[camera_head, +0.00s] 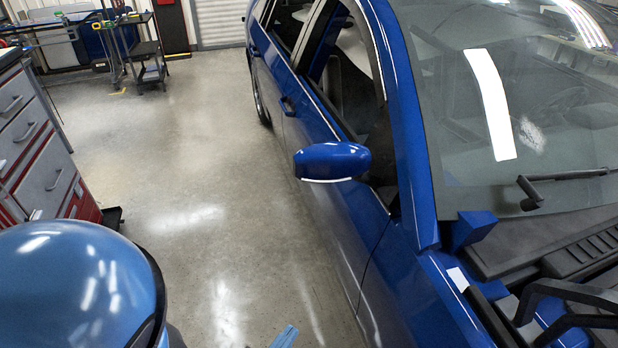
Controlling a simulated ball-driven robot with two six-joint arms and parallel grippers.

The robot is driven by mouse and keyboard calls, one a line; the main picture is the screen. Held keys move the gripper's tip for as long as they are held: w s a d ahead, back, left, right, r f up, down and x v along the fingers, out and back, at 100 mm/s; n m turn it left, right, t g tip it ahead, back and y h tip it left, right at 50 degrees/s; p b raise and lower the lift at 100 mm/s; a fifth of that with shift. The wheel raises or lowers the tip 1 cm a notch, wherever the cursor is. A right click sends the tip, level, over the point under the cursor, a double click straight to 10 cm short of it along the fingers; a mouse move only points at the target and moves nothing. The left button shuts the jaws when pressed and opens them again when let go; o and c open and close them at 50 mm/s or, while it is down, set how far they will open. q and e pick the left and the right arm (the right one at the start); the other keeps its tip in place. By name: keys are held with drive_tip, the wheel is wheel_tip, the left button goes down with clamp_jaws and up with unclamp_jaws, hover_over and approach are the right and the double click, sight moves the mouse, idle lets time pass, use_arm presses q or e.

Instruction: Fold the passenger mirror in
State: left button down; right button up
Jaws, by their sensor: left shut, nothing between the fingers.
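The passenger mirror (332,160) is a glossy blue shell with a pale lower edge. It sticks out to the left from the front door of the blue car (335,225), near the front corner of the side window. The mirror glass is not visible from here. My left gripper (285,337) shows only as a small light-blue tip at the bottom edge, shut and empty. It is well below the mirror in the picture and apart from it and the car. My right gripper is not in view.
The car fills the right side, with its windshield (530,110) and black parts (570,310) at the front. A red and grey tool cabinet (40,150) stands at left. A work table (75,40) is at the back. The concrete floor (180,150) between is clear.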

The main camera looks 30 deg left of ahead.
use_arm(q)
drive_tip(key=shift+s, duration=0.15)
drive_tip(key=shift+d, duration=0.1)
drive_tip(key=w+g+y+p, duration=0.3)
drive_tip(key=w+p, duration=0.1)
drive_tip(key=w, duration=1.1)
drive_tip(key=w+a+r+n+g+y+p, duration=0.1)
drive_tip(key=w+r+n+g+y+p, duration=0.1)
drive_tip(key=r+n+y, duration=0.8)
wheel_tip(320, 180, up, 5)
drive_tip(key=shift+w+a+f+g+y, duration=0.1)
drive_tip(key=shift+w+a+g+y, duration=0.3)
drive_tip(key=shift+w+g, duration=0.25)
drive_tip(key=shift+w+a, duration=0.1)
